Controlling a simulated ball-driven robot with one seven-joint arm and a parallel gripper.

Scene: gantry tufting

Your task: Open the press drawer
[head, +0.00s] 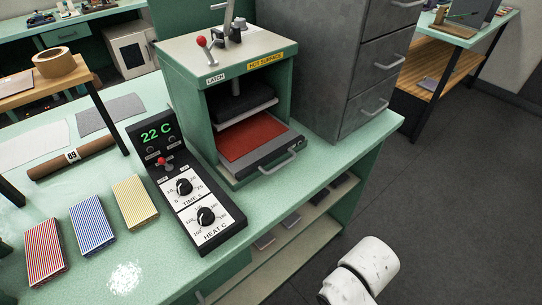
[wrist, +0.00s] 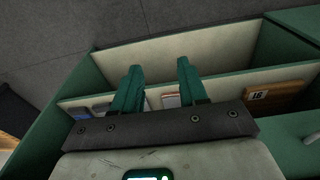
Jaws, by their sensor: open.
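The green press (head: 225,75) stands on the speckled green bench in the head view, with a HOT SURFACE label and a red-knobbed latch on top. Its drawer (head: 262,157) sits low in the open front, with a red pad (head: 244,137) inside and a dark front. A pale bar handle (head: 279,163) is on that front. The drawer looks in, about level with the press base. My gripper (wrist: 160,65) shows only in the wrist view. Its two green fingers are apart and empty, over shelf compartments. I cannot make out the drawer in the wrist view.
A control box (head: 187,188) reading 22 C stands left of the press. A grey filing cabinet (head: 345,60) stands close on the right. Striped packs (head: 92,222) lie at the bench's left. Shelves under the bench hold flat items, including a brown block (wrist: 273,96). Floor at right is clear.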

